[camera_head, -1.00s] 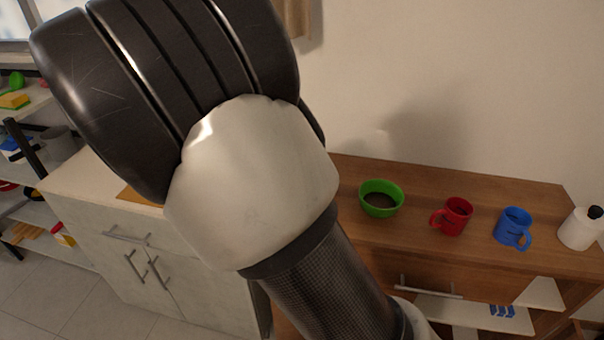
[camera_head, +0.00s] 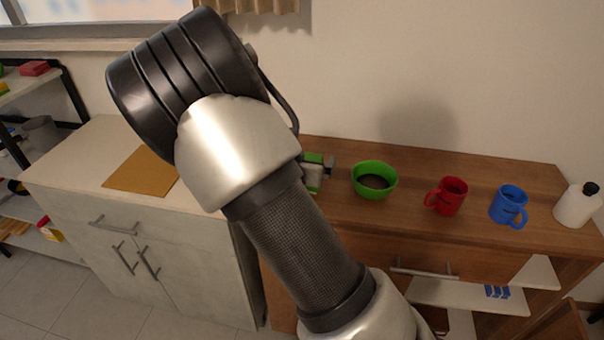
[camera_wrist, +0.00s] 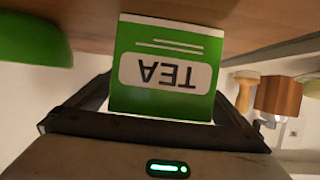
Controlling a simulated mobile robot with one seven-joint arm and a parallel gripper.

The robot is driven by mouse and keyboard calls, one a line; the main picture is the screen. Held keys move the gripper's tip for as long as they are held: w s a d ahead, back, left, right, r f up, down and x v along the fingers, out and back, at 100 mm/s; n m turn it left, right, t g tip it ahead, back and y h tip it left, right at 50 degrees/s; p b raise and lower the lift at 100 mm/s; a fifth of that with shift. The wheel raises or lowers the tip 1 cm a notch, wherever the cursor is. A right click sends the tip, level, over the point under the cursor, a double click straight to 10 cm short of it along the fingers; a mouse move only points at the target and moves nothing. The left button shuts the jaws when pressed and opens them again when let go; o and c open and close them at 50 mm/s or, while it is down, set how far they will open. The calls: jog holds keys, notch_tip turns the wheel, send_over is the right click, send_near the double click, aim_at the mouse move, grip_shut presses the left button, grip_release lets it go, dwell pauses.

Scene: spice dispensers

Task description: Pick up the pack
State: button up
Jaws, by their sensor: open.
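The pack is a green and white box marked "TEA" (camera_wrist: 163,78), upside down in the wrist view. In the head view a green piece of the pack (camera_head: 313,158) shows on the wooden counter, left of the green bowl, partly hidden by my arm and gripper. My gripper (camera_wrist: 160,108) is open, with one dark finger on each side of the pack's near end. I cannot tell whether the fingers touch it.
The green bowl (camera_head: 375,180) stands close to the right of the pack. A red mug (camera_head: 447,197), blue mug (camera_head: 509,206) and white bottle (camera_head: 577,205) stand farther right on the wooden counter (camera_head: 420,222). A tan board (camera_head: 142,171) lies on the left cabinet.

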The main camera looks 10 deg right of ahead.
jog(key=c, duration=1.3)
notch_tip(320, 180, up, 10)
jog(key=p, duration=0.3)
jog(key=s+a+r+n+y, duration=0.15)
jog(key=s+r, duration=0.25)
jog(key=s, duration=0.6)
jog(key=w+r+n+t+y+p, duration=0.1)
jog(key=w+r+n+y+p, duration=0.3)
jog(key=w+r+p, duration=0.7)
jog(key=s+f+p, duration=0.1)
jog(key=s+f, duration=0.7)
jog(key=f, duration=0.3)
jog(key=shift+s+d+f, duration=0.15)
jog(key=shift+s+d, duration=0.25)
